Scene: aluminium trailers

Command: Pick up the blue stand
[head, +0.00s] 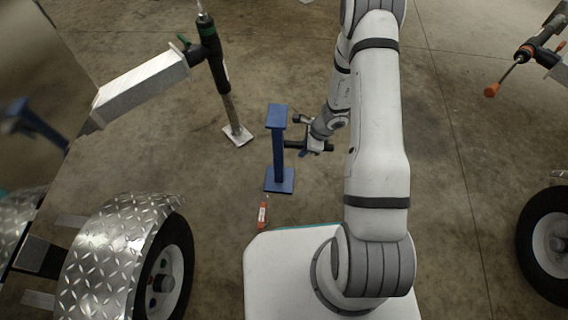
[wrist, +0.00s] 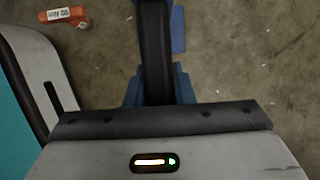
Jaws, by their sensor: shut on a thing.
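The blue stand (head: 278,150) is upright in the head view, left of my arm, with a square top plate and a square base plate. My gripper (head: 290,145) reaches it from the right and is shut on its post. In the wrist view my dark finger (wrist: 155,60) hides most of the stand. Parts of the blue stand (wrist: 180,85) show on both sides of the finger. I cannot tell whether its base touches the floor.
An orange-red labelled object (head: 263,215) lies on the floor near my base. A trailer jack (head: 212,60) and a diamond-plate fender with wheel (head: 115,260) are at left. Another wheel (head: 548,245) and jack (head: 525,55) are at right. Open concrete floor lies between.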

